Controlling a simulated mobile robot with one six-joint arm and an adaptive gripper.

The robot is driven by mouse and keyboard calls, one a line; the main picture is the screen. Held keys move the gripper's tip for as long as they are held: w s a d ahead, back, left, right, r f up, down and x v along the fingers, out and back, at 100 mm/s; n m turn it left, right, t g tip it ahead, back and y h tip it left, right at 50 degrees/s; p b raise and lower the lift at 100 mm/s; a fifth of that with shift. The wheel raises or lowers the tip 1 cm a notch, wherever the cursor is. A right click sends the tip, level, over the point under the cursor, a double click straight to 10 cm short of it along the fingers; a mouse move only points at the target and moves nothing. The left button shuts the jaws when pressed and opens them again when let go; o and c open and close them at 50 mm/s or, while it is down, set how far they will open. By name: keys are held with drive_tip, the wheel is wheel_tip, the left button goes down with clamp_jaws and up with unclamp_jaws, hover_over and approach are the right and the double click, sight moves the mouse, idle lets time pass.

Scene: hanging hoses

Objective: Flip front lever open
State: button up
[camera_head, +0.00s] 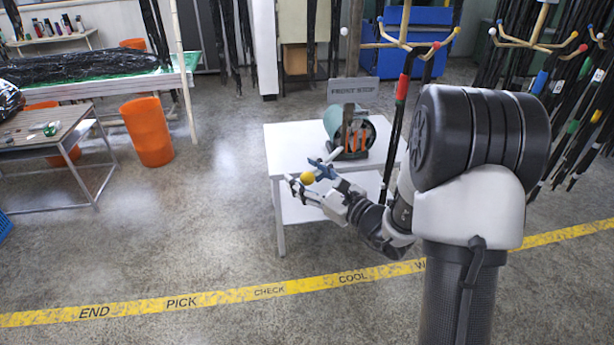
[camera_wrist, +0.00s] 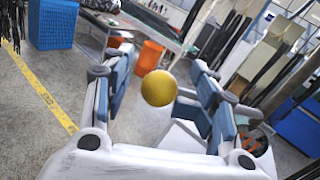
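A green drum-shaped machine (camera_head: 335,118) with orange bars on its face stands on a white table (camera_head: 290,142). A lever with a yellow ball knob (camera_head: 307,178) sticks out from its front, over the table's front edge. My gripper (camera_head: 305,174) is open at the knob, with one finger on each side. In the wrist view, the yellow knob (camera_wrist: 159,88) sits between the two blue-padded fingers, with a visible gap on both sides. Whether the knob touches any part of my gripper cannot be told. Part of the machine is hidden behind the right finger in the wrist view.
A grey sign (camera_head: 352,89) stands behind the machine. Racks of dark hoses (camera_head: 575,110) hang at the right, and one hose (camera_head: 400,100) hangs close beside the table. Orange bins (camera_head: 148,132) and benches stand at the left. The floor before the table is clear.

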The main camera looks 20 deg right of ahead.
drive_tip(key=shift+a, duration=0.1)
drive_tip(key=shift+s+d+f, duration=0.15)
drive_tip(key=shift+s+d, duration=0.15)
drive_tip(key=shift+s, duration=0.2)
drive_tip(key=v, duration=1.1)
